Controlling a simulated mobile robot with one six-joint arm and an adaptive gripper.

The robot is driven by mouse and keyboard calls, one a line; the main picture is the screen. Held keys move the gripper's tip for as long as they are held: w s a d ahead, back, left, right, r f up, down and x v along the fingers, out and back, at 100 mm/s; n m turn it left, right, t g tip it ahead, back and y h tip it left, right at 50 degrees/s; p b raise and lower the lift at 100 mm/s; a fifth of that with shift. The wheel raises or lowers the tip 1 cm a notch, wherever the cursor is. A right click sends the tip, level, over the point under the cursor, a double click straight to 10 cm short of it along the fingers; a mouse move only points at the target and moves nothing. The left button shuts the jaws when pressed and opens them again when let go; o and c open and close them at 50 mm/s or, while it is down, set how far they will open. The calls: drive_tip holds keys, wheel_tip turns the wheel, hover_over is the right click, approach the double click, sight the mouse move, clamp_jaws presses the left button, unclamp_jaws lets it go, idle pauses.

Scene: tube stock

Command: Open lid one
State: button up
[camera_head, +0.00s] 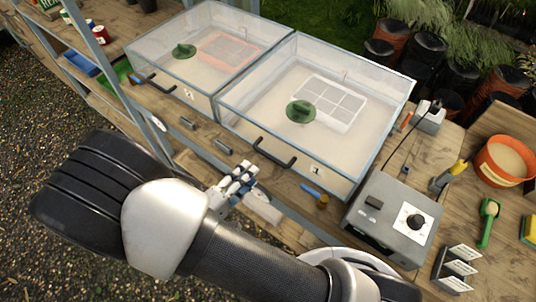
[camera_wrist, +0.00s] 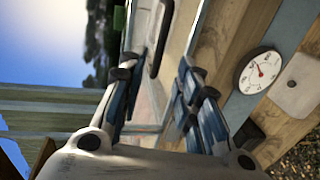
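Two clear boxes with grey-framed lids stand side by side on a wooden bench. The right lid (camera_head: 350,75) looks shut; its front label (camera_head: 316,169) seems to read 1. A black bar handle (camera_head: 274,153) is on its front, and a green round disc (camera_head: 301,111) is on its top. The left lid (camera_head: 205,45) also looks shut, with its own black handle (camera_head: 160,85). My gripper (camera_head: 240,180) is in front of the boxes, left of the right box's handle. In the wrist view my open gripper (camera_wrist: 156,80) has a dark handle (camera_wrist: 158,45) beyond and between its fingers, apparently untouched.
A grey control box (camera_head: 392,222) with a dial stands right of the boxes. An orange pot (camera_head: 504,160) and a green scoop (camera_head: 488,222) are farther right. Small metal fittings (camera_head: 223,146) lie along the front edge. A round gauge (camera_wrist: 260,70) shows in the wrist view.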

sight(268, 154)
drive_tip(key=b+x, duration=0.1)
drive_tip(key=x, duration=0.9)
drive_tip(key=shift+w+d+b, duration=0.2)
drive_tip(key=shift+w+b, duration=0.05)
drive_tip(key=shift+b, duration=0.05)
drive_tip(key=shift+c, duration=0.6)
clamp_jaws()
